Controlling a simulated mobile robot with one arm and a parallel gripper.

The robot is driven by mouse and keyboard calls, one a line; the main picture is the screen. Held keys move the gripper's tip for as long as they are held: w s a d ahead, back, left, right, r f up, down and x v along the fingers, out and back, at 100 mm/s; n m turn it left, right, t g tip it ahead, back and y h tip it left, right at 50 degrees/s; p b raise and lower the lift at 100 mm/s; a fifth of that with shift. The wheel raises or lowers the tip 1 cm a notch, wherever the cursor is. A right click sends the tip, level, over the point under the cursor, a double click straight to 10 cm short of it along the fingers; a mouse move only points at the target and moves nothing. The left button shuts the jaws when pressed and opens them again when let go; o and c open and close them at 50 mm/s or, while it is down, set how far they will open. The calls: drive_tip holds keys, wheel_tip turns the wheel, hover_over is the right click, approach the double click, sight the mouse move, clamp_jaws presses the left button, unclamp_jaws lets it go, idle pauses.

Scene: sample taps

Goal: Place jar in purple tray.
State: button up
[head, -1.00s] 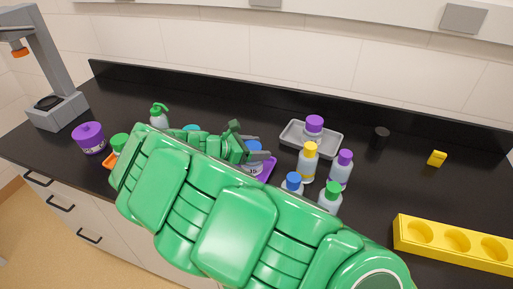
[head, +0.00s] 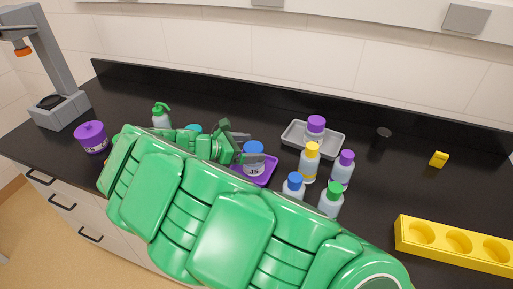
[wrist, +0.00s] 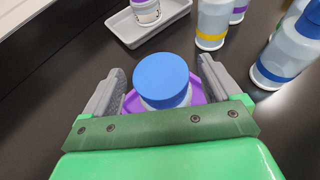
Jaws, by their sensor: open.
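A jar with a blue lid (head: 253,148) and a white label stands upright on the purple tray (head: 268,171). In the wrist view the blue lid (wrist: 161,77) hides most of the jar, and parts of the purple tray (wrist: 197,92) show around it. My arm covers part of the tray's near side in the head view.
A grey tray (head: 291,137) holds a purple-capped bottle. Several capped bottles, including a yellow-capped one (head: 310,162), stand close right of the purple tray. A purple jar (head: 90,138) and green pump bottle (head: 161,116) are left. A yellow rack (head: 440,249) lies right.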

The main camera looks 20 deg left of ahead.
drive_tip(key=v, duration=0.8)
drive_tip(key=shift+s+a, duration=0.25)
drive_tip(key=shift+s, duration=0.05)
